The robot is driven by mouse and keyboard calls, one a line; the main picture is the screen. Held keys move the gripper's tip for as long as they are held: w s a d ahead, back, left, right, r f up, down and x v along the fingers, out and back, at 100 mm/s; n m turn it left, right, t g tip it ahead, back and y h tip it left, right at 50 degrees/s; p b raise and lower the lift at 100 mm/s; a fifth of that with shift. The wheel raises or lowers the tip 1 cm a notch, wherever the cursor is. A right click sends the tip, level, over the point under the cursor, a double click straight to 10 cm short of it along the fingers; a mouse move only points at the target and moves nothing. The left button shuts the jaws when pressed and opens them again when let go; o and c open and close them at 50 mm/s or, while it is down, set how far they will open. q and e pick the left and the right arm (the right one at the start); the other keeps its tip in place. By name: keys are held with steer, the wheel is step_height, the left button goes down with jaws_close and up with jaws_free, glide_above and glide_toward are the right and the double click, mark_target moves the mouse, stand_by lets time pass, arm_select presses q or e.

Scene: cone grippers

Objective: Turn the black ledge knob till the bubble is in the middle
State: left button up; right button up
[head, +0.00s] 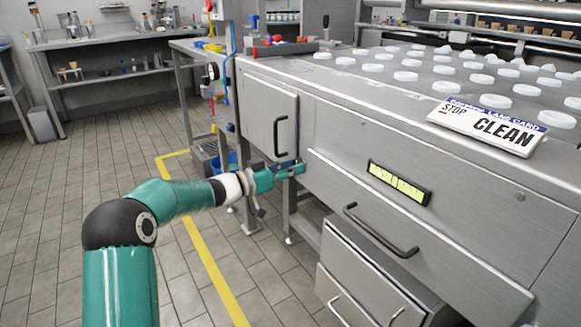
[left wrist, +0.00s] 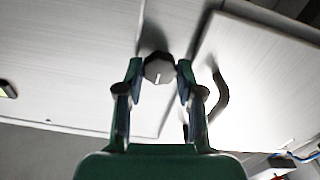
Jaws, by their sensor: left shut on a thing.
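The ledge knob (left wrist: 158,70) shows in the left wrist view as a dark faceted knob with a short white mark on its face. My left gripper (left wrist: 158,76) is shut on it, one finger on each side. In the head view my left gripper (head: 296,168) reaches the machine front beside the cabinet door and hides the knob. The bubble level (head: 399,183) is a yellow-green vial in a black frame on the front panel. Dark lines cross its middle; the bubble is too small to place surely. My right gripper is not in view.
A black door handle (head: 280,138) is close to my left gripper, and a drawer handle (head: 380,232) sits below the level. A CLEAN card (head: 488,125) and many white discs lie on the machine top. The tiled floor at left is clear.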

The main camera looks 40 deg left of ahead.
arm_select(q)
steer(key=shift+a, duration=0.2)
steer(key=m+b, duration=0.2)
steer(key=m, duration=0.5)
steer(key=m+b, duration=0.2)
steer(key=m, duration=0.5)
steer(key=m+b, duration=0.2)
steer(key=m, duration=0.5)
steer(key=shift+d+f+m, duration=0.1)
steer(key=shift+f+m, duration=0.15)
steer(key=shift+m, duration=0.05)
steer(key=o, duration=1.1)
steer(key=shift+o, duration=0.3)
steer(key=shift+r, duration=0.1)
